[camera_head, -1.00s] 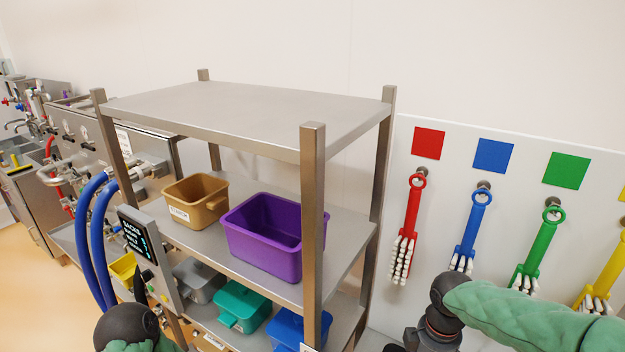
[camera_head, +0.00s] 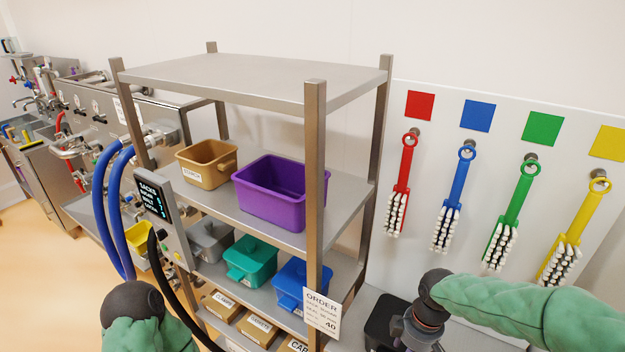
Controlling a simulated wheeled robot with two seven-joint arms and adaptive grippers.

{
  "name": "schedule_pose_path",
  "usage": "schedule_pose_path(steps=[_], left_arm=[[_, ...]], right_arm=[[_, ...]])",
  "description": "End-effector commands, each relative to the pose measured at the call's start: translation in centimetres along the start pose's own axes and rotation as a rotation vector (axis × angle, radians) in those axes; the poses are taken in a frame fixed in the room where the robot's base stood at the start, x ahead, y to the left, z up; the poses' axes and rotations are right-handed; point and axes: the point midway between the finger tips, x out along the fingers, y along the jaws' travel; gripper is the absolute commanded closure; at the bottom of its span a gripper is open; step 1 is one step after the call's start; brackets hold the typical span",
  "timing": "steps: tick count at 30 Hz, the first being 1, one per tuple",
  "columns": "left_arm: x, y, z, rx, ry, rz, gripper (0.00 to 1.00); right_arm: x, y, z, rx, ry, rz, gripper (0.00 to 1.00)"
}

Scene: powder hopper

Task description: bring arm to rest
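My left arm, in a green sleeve with a dark joint, shows at the bottom left of the head view, in front of the shelf rack. Its gripper is out of view. My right arm, also in a green sleeve, comes in from the right edge and bends down at a dark wrist joint in front of the brush board. The wrist unit reaches down beside a black container (camera_head: 386,318) at the lower edge. The fingers of my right gripper cannot be made out.
A metal shelf rack (camera_head: 250,78) holds a tan bin (camera_head: 206,168), a purple bin (camera_head: 262,205), and grey, teal and blue bins lower down. A white board (camera_head: 433,105) with hanging coloured brushes stands right. Blue hoses (camera_head: 103,215) hang left.

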Motion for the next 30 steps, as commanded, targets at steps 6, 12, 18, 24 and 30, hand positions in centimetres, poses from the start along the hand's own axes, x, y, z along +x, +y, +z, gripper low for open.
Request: schedule_pose_path(steps=[6, 12, 18, 24, 30], left_arm=[[1.1, -0.4, 0.1, 0.0, -0.002, 0.0, 0.6], [2.6, -0.9, 0.0, 0.0, -0.002, 0.0, 0.6], [4.4, -1.6, -0.1, 0.0, -0.002, 0.0, 0.6], [6.1, -2.2, -0.1, 0.0, -0.002, 0.0, 0.6], [7.2, -2.6, -0.2, 0.0, -0.002, 0.0, 0.6]], right_arm=[[6.2, -1.1, -1.5, 0.103, 0.043, -0.053, 0.39], [14.5, -3.4, -2.9, 0.28, 0.096, -0.124, 0.39], [23.9, -6.9, -3.4, 0.543, 0.138, -0.199, 0.39], [31.8, -11.1, -2.3, 0.828, 0.146, -0.248, 0.39], [36.6, -14.1, -0.8, 1.044, 0.138, -0.255, 0.39]])
